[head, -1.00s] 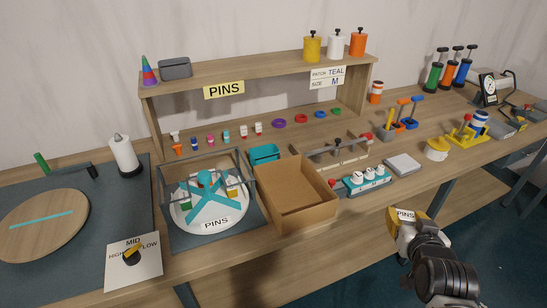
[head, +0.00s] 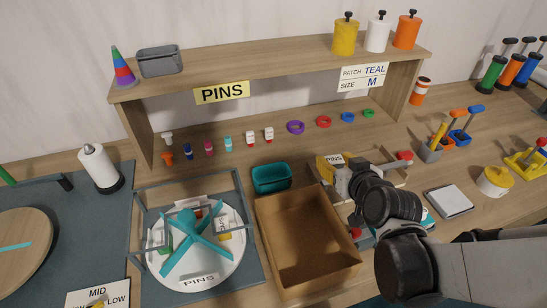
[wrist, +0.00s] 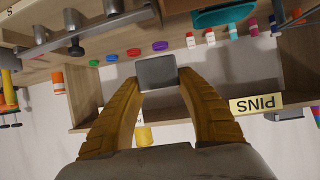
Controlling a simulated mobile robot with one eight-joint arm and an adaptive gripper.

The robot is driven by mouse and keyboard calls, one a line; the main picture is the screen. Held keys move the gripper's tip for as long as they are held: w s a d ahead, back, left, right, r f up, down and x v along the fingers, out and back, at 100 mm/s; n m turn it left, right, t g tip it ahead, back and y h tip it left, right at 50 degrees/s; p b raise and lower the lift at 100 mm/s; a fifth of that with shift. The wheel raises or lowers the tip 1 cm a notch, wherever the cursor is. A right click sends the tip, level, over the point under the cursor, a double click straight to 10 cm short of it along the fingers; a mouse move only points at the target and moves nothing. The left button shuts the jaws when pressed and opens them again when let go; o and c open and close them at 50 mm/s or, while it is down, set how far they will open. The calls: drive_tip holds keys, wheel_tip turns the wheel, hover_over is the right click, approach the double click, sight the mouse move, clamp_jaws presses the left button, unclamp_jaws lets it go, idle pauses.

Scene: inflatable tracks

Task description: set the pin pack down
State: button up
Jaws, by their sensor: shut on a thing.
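The pin pack (head: 334,158) shows in the head view as a small piece with a white PINS label at the tip of my gripper (head: 328,170). In the wrist view it is a small grey block (wrist: 157,72) between the two yellow fingers of my gripper (wrist: 158,82), which are shut on it. It is held up in front of the shelf, behind and right of the open brown box (head: 312,245). The fingers hide part of it, and its height above the bench is hard to tell.
A round white PINS carousel (head: 235,262) with teal dividers stands in a grey frame left of the box. A teal bin (head: 271,178) sits behind the box. The shelf (head: 260,80) carries a PINS sign, with small pins and coloured rings beneath. A grey pad (head: 448,201) lies right.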

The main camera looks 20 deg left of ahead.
sight(269, 167)
drive_tip(key=shift+n+g+y, duration=0.4)
drive_tip(key=shift+n+y, duration=0.3)
drive_tip(key=a, duration=0.5)
drive_tip(key=shift+s+a+r, duration=0.1)
drive_tip(key=shift+a+r, duration=0.1)
drive_tip(key=shift+a, duration=0.15)
drive_tip(key=shift+o, duration=0.2)
drive_tip(key=w+a+f+b, duration=0.2)
drive_tip(key=a+f+b, duration=0.3)
drive_tip(key=a, duration=0.6)
drive_tip(key=shift+w+f, duration=0.4)
drive_tip(key=shift+f, duration=0.55)
wheel_tip(269, 167, down, 4)
drive_tip(key=b, duration=0.3)
drive_tip(key=shift+r, duration=0.15)
drive_tip(key=shift+f, duration=0.65)
drive_tip(key=o, duration=0.8)
drive_tip(key=shift+r, duration=0.1)
